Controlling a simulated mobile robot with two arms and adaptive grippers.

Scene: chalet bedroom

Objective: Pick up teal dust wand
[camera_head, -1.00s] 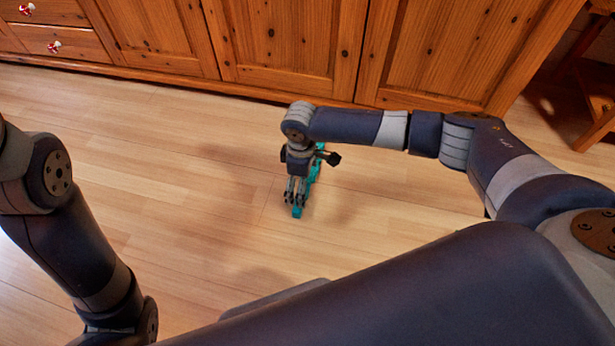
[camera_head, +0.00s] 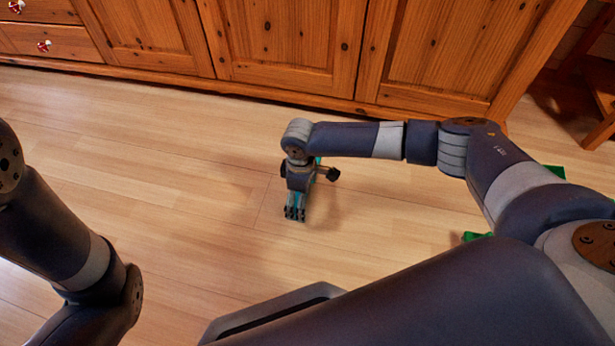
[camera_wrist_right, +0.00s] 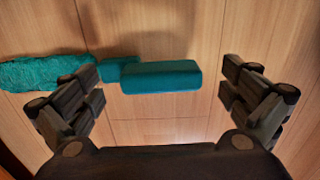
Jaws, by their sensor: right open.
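The teal dust wand lies on the wooden floor. In the right wrist view its smooth handle (camera_wrist_right: 161,77) lies between the two open fingers, and its fluffy head (camera_wrist_right: 45,72) reaches out to the left, partly behind the left finger. My right gripper (camera_wrist_right: 165,90) is open and empty, with floor showing between the handle and the right finger. In the head view my right gripper (camera_head: 295,213) points down over the wand and hides most of it; only small teal bits show around it. My left gripper is out of the head view; only my left arm shows.
A wooden cabinet (camera_head: 280,45) with doors and drawers runs along the back, behind the wand. Green objects (camera_head: 474,237) show partly behind my right arm. A wooden piece of furniture (camera_head: 590,90) stands at the far right. The floor left of the gripper is clear.

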